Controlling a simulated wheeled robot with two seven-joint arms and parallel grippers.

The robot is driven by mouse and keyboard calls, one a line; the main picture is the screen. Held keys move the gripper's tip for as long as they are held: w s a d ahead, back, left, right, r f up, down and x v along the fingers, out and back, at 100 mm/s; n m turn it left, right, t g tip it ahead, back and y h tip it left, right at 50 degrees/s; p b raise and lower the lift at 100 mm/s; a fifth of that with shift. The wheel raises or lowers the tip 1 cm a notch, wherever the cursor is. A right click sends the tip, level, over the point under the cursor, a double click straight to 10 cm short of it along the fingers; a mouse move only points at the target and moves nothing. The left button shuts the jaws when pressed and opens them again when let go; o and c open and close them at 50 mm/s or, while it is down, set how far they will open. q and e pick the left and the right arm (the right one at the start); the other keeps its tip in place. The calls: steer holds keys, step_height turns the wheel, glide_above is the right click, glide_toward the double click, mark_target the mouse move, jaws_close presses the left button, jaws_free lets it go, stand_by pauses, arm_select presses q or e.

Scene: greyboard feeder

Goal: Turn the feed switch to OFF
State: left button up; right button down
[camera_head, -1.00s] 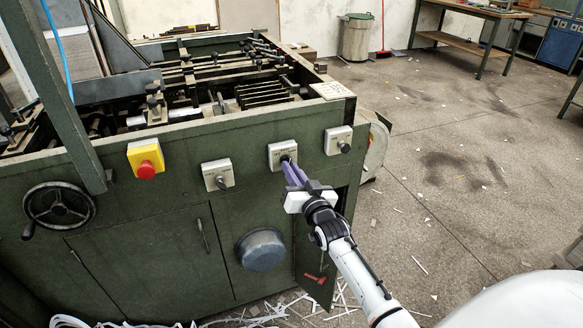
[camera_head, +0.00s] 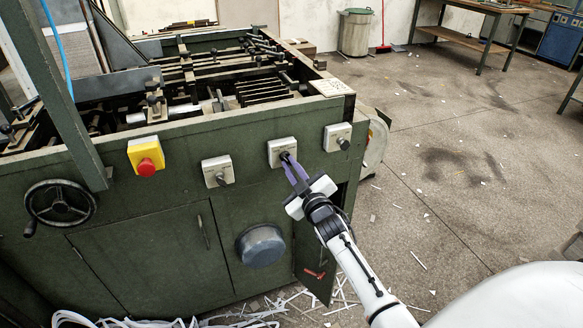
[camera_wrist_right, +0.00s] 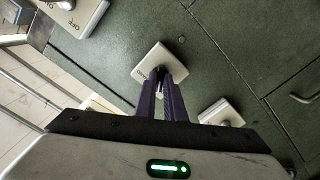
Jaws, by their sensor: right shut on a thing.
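Three pale switch plates with dark knobs are on the green machine front: a left one (camera_head: 217,171), a middle one (camera_head: 281,151) and a right one (camera_head: 338,137). Their labels are too small to read in the head view, so I cannot tell by name which is the feed switch. My right gripper (camera_head: 287,160) is shut on the knob of the middle switch. In the right wrist view, the purple fingers (camera_wrist_right: 161,82) close around that knob in front of the middle plate (camera_wrist_right: 152,58) and mostly hide it. My left gripper is not in view.
A yellow box with a red button (camera_head: 146,160) and a handwheel (camera_head: 60,204) are further left on the machine. A round metal housing (camera_head: 261,246) bulges out below the switches. Pale strips (camera_head: 290,304) litter the floor. The floor to the right is open.

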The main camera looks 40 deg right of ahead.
steer(key=shift+n, duration=1.1)
steer(key=c, duration=1.8)
jaws_free()
steer(key=shift+c, duration=0.2)
steer(key=v, duration=1)
steer(key=shift+s, duration=0.15)
steer(key=shift+a, duration=0.1)
